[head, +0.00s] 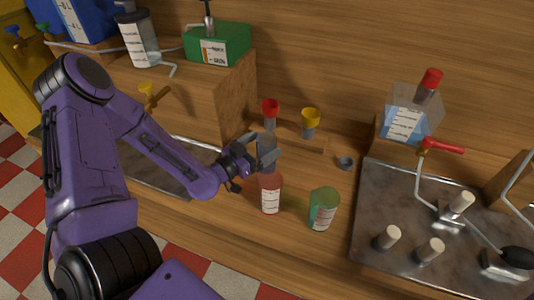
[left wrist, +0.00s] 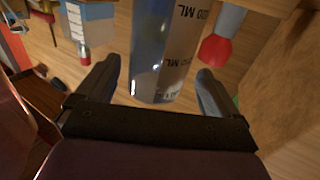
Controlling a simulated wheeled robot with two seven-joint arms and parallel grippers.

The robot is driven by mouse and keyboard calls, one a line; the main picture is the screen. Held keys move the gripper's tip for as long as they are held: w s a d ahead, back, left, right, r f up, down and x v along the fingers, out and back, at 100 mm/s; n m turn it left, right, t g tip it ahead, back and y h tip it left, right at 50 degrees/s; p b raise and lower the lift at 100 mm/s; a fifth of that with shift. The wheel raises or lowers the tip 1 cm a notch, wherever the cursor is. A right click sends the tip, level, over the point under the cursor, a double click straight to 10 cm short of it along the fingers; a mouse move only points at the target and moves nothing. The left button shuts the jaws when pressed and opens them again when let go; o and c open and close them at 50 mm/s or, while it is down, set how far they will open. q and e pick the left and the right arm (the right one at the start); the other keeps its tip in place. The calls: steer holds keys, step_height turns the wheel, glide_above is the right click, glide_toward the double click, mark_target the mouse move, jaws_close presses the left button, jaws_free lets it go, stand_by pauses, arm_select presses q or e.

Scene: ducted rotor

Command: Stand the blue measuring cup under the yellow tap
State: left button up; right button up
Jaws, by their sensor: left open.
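The blue measuring cup (head: 267,150) shows as a small grey-blue cylinder at my left gripper in the head view, partly covered by the fingers. In the left wrist view the see-through cup (left wrist: 165,55) with black ML marks stands between my two spread fingers. My left gripper (head: 262,153) is open around it; whether a finger touches it I cannot tell. The yellow tap (head: 147,90) is at the left, on the front of a wooden block, above a metal tray (head: 135,175). My right gripper is not in view.
A red cup (head: 269,195) stands just in front of my gripper, a green cup (head: 322,210) to its right. Red-topped (head: 270,110) and yellow-topped (head: 310,121) pieces stand behind. A metal plate (head: 385,190) with pegs lies at the right.

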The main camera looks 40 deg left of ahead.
mark_target(271, 141)
arm_select(q)
steer(key=x, duration=0.3)
steer(key=shift+w+d+f, duration=0.15)
steer(key=shift+w+d, duration=0.15)
steer(key=shift+w, duration=0.05)
steer(key=c, duration=1.2)
